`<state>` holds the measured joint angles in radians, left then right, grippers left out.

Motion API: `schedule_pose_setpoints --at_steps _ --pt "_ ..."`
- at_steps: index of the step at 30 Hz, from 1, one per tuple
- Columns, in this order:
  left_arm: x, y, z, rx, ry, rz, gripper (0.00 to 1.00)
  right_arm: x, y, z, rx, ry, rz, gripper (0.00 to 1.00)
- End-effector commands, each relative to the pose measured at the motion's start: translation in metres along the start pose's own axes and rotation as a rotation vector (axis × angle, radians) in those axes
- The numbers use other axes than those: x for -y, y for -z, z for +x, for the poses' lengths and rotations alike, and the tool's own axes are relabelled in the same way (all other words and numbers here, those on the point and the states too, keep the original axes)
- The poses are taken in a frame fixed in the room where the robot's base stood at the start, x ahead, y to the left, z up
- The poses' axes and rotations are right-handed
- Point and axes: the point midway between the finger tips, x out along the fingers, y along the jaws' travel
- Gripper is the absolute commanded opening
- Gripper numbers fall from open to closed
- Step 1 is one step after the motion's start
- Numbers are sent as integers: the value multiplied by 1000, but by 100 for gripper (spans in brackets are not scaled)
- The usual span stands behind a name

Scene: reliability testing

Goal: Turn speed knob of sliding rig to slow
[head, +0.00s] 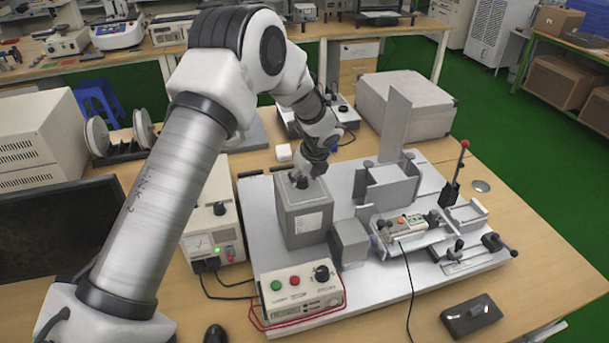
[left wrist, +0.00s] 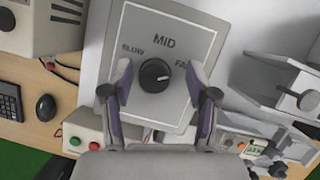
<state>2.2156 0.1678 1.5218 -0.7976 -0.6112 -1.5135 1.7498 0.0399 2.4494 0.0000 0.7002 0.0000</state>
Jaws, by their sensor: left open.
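The speed knob (left wrist: 154,76) is a round black dial on the grey top plate (left wrist: 188,38) of a box, with SLOW at its left, MID above and FAST at its right. A small light mark shows on the knob's right side. In the head view the grey box (head: 305,222) stands on the white base of the sliding rig (head: 375,288). My left gripper (left wrist: 160,74) is open above the box, with one finger on each side of the knob and visible gaps between. In the head view my left gripper (head: 301,178) reaches down onto the box top. My right gripper is not in view.
A control box (head: 301,290) with green and red buttons stands in front of the grey box. A power supply (head: 213,225) is at its left. The rig's slide and clamps (head: 425,225) are at its right. A dark pedal-like box (head: 471,315) lies at the front right.

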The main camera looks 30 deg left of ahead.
Motion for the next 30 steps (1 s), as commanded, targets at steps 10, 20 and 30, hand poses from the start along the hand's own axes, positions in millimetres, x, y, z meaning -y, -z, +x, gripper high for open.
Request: schedule_pose_setpoints --at_steps 10,20,30 --pt "-1 0 0 -1 -2 0 0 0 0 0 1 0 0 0" --pt "-1 1 0 -2 -16 -27 0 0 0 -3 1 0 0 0" --pt "0 1 0 -2 -90 -198 0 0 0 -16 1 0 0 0"
